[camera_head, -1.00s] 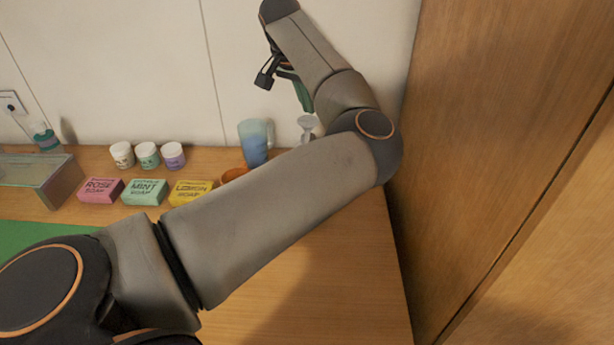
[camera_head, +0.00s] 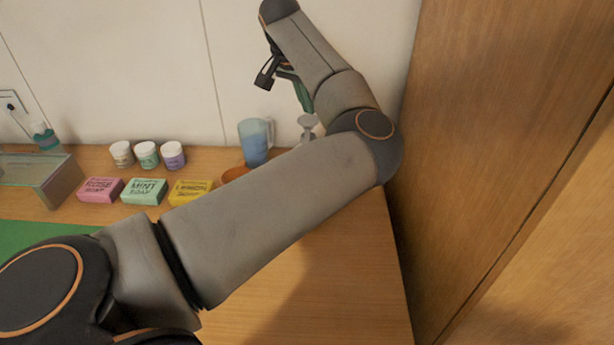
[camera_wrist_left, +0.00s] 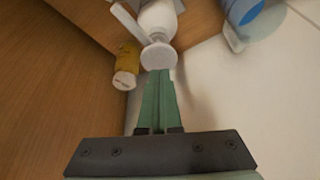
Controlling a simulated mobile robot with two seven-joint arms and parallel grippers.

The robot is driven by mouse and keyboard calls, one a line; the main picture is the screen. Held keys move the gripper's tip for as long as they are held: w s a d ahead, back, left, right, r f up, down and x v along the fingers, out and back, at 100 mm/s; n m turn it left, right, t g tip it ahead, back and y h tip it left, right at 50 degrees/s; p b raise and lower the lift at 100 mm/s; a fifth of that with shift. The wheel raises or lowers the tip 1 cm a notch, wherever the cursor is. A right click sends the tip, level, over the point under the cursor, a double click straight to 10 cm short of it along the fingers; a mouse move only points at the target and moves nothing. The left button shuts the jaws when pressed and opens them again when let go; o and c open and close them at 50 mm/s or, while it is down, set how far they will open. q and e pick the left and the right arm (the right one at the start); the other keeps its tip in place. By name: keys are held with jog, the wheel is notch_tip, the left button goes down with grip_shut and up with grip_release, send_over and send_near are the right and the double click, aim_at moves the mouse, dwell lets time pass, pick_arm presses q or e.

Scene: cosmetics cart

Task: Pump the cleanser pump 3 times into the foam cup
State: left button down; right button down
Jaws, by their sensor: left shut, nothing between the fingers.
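A white pump bottle (camera_wrist_left: 160,18) with a round disc-shaped head (camera_wrist_left: 157,56) and a white spout shows in the left wrist view. In the head view its pale head (camera_head: 307,121) shows beyond my left arm, which hides most of the bottle. My left gripper (camera_wrist_left: 158,74) is shut and empty, its green fingertips at the disc's edge in the wrist view; I cannot tell whether they touch. The gripper also shows in the head view (camera_head: 304,106), just above the pump head. I cannot tell which vessel is the foam cup. My right gripper is out of view.
A blue cup with a handle (camera_head: 252,142) stands left of the pump, near an orange bowl (camera_head: 234,174) partly hidden by my arm. A yellow container (camera_wrist_left: 126,62) is beside the pump. Soap boxes (camera_head: 144,191) and small jars (camera_head: 147,154) stand left. A wooden panel (camera_head: 490,130) rises at right.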

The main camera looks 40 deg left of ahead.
pick_arm(q)
jog(key=shift+f+b, duration=0.85)
jog(key=shift+f, duration=0.45)
jog(key=shift+r, duration=0.15)
jog(key=shift+r+p, duration=1)
jog(key=shift+r, duration=0.25)
jog(key=shift+f, duration=0.2)
jog(key=shift+f+b, duration=1)
jog(key=shift+f, duration=0.15)
jog(key=shift+r, duration=0.1)
jog(key=shift+r+p, duration=0.9)
jog(key=shift+r, duration=0.3)
